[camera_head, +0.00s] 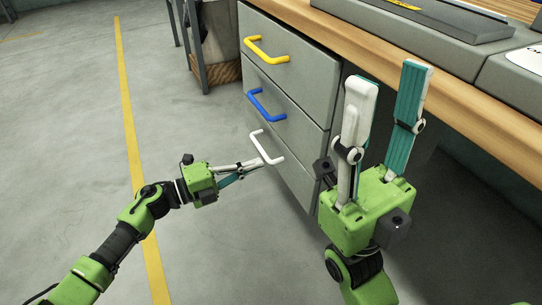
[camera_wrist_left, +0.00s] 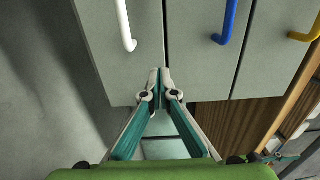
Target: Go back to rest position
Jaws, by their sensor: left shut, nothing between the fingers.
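My left gripper (camera_head: 258,164) reaches in from the left, low beside the drawer cabinet. Its tips overlap the lower end of the white handle (camera_head: 266,147) in the head view. In the left wrist view the left gripper (camera_wrist_left: 160,72) has its fingertips together with nothing between them, apart from the white handle (camera_wrist_left: 124,22). My right gripper (camera_head: 388,85) points up in front of the table, its two fingers wide apart and empty.
The grey cabinet (camera_head: 310,72) has drawers with a yellow handle (camera_head: 266,50), a blue handle (camera_head: 266,105) and the white one; they look closed. The wooden tabletop (camera_head: 455,97) carries grey cases (camera_head: 440,35). The floor (camera_head: 60,150) at left is clear, with a yellow line (camera_head: 130,130).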

